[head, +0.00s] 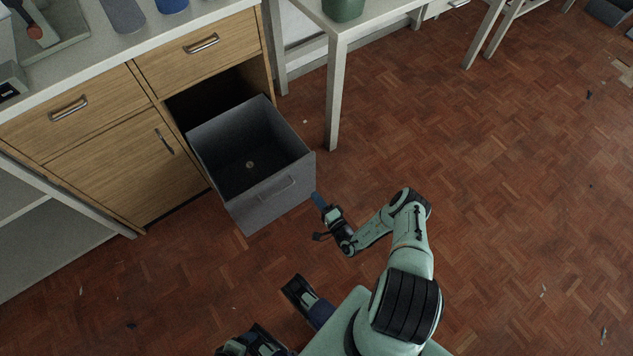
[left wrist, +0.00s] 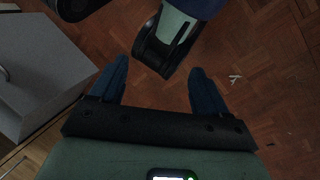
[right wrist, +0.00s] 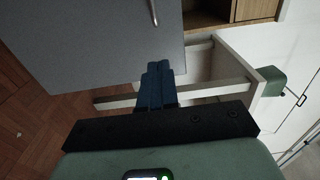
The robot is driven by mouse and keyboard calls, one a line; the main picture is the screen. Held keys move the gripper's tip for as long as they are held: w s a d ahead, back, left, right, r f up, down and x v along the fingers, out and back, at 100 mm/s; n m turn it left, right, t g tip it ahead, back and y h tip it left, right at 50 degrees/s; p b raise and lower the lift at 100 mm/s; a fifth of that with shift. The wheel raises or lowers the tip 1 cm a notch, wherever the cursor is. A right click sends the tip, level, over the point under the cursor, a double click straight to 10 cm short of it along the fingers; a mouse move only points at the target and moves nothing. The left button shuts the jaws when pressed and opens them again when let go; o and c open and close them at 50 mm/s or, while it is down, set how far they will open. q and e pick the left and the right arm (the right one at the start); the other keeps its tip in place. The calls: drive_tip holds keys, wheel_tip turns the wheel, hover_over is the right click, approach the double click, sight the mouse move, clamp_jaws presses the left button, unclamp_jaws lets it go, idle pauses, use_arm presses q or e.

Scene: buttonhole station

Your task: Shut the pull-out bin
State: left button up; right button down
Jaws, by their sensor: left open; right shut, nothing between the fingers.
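The pull-out bin (head: 255,205) is a grey open-topped box standing out of the wooden cabinet, its rear end at the dark opening. A small pale spot shows on its floor. Its front has a bar handle (head: 277,188). My right gripper (head: 318,199) is shut and empty, close to the right edge of the bin's front; contact cannot be told. In the right wrist view its fingers (right wrist: 160,72) overlap the edge of the grey front (right wrist: 95,40). My left gripper (left wrist: 157,80) is open and empty over the floor, with the bin (left wrist: 45,65) to its left.
The wooden cabinet (head: 125,160) has drawers and a door beside the opening (head: 205,100). A pale table (head: 338,90) with a green container (head: 342,8) stands right of the bin. The parquet floor (head: 500,180) is mostly clear.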

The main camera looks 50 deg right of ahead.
sight(296, 172)
drive_tip(key=b+x, duration=0.2)
drive_tip(key=x, duration=0.7)
drive_tip(key=shift+w+f+b, duration=0.1)
drive_tip(key=shift+w+b, duration=0.25)
drive_tip(key=shift+w, duration=0.1)
drive_tip(key=shift+w+d, duration=0.15)
drive_tip(key=shift+w, duration=0.4)
use_arm(q)
drive_tip(key=w+a+f+t, duration=0.1)
drive_tip(key=w+a+f, duration=0.1)
drive_tip(key=w, duration=0.3)
drive_tip(key=shift+a+f+t+y, duration=0.15)
drive_tip(key=shift+f+t+y, duration=0.15)
drive_tip(key=shift+f, duration=0.6)
